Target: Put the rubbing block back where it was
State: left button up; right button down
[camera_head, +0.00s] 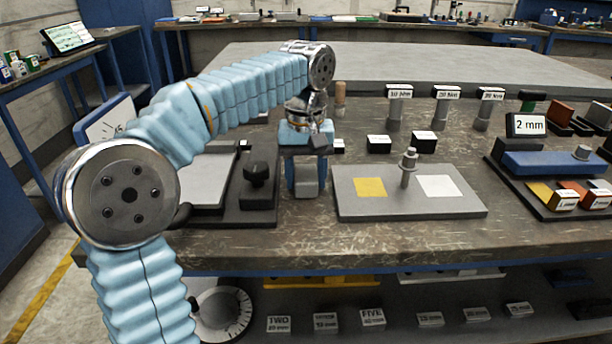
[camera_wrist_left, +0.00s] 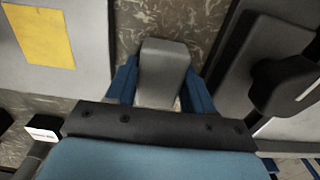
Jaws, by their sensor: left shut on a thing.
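My left gripper (camera_head: 306,168) points down over the front part of the workbench (camera_head: 250,238). It is shut on a grey block (camera_head: 307,187), which I take for the rubbing block. In the left wrist view the block (camera_wrist_left: 163,72) sits between the two blue fingers. It is over the strip of bench between a grey plate with a yellow patch (camera_wrist_left: 40,35) and a dark fixture with a black knob (camera_wrist_left: 285,82). I cannot tell whether the block touches the bench. My right gripper is not in view.
The grey plate (camera_head: 350,205) carries an upright bolt (camera_head: 408,168) and yellow and white patches. The black knob (camera_head: 256,173) stands close left of the gripper. Labelled posts (camera_head: 399,110) and small black blocks (camera_head: 379,144) stand behind. A blue block (camera_head: 550,163) lies at right.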

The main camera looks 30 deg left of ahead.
aim_at(306, 173)
pick_arm(q)
jog(key=shift+f, duration=0.2)
jog(key=o, duration=1)
notch_tip(306, 173, up, 10)
jog(key=shift+r+p, duration=0.25)
jog(key=shift+p, duration=0.9)
jog(key=shift+r, duration=0.95)
